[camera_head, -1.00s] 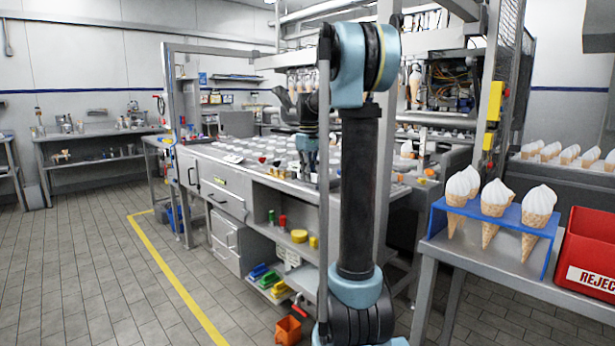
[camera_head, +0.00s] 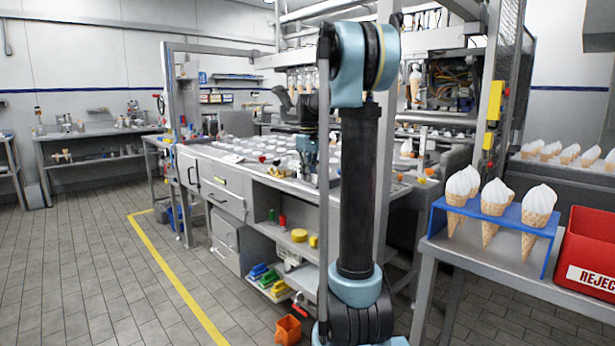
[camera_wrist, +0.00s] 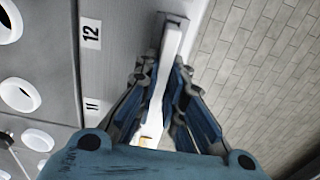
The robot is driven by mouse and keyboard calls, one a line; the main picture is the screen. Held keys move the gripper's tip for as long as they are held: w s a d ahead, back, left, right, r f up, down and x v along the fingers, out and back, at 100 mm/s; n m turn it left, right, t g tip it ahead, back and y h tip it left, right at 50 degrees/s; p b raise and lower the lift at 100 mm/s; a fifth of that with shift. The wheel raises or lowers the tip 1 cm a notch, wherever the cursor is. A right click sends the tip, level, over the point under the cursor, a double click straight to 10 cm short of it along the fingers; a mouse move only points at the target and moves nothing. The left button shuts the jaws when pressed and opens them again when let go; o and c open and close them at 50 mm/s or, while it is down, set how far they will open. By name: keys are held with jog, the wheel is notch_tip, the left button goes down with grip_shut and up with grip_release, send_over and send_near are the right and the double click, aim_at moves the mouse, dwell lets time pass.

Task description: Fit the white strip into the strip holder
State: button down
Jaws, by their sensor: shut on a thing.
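In the wrist view, my gripper (camera_wrist: 166,78) is shut on the white strip (camera_wrist: 173,42), between its blue-lined fingers. The strip is long and narrow, and runs from between the fingers up to a small grey bracket (camera_wrist: 179,19) at the bench edge. I cannot tell whether this bracket is the strip holder, or whether the strip is in it or only over it. The strip's near end shows a yellowish patch above my wrist. In the head view, my gripper (camera_head: 308,147) is small at the bench's front edge, and the strip cannot be made out there.
The bench edge carries labels 12 (camera_wrist: 91,32) and 11, beside white round rings (camera_wrist: 20,95). Tiled floor (camera_wrist: 265,60) lies open to the right. A blue cone rack (camera_head: 490,214) and red reject bin (camera_head: 590,255) stand on a table at right.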

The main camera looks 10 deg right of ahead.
jog(key=shift+f, duration=0.15)
jog(key=c, duration=1.6)
grip_release()
notch_tip(320, 180, up, 12)
jog(key=shift+f, duration=0.1)
jog(key=s+f+m+t, duration=0.1)
jog(key=s+f+m, duration=0.2)
jog(key=s+f, duration=1.3)
jog(key=s+f+m+t, duration=0.1)
jog(key=s+f+m, duration=0.2)
jog(key=s+f, duration=1.2)
jog(key=s, duration=0.7)
jog(key=shift+s+f+m, duration=0.3)
jog(key=shift+f, duration=0.1)
